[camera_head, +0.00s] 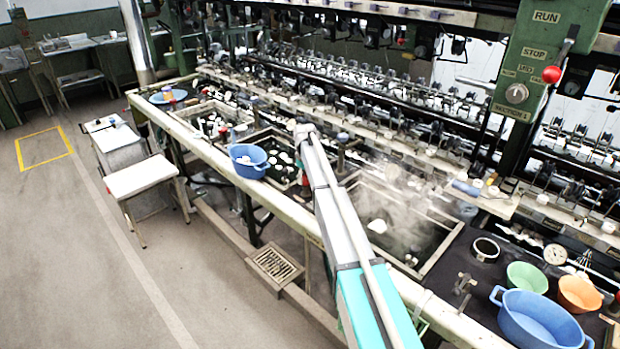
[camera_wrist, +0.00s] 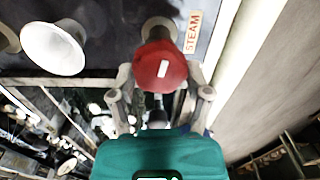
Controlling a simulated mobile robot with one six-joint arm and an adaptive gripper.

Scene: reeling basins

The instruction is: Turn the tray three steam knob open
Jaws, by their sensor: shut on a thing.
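A red steam knob (camera_wrist: 158,66) with a white mark on its face fills the upper middle of the wrist view. It sits beside a white label (camera_wrist: 193,32) reading STEAM in red. My gripper (camera_wrist: 163,90) is shut on the knob, with one finger at each side. The white mark stands nearly upright in the wrist view, tilted slightly. In the head view my arm reaches away along the basin row, and the knob in my grip cannot be made out there.
Basins run along the bench (camera_head: 225,160), with steam above the nearer basin (camera_head: 432,262). A blue bowl (camera_head: 249,160) stands left of my arm on the bench edge. A large blue tub (camera_head: 540,318) is at lower right.

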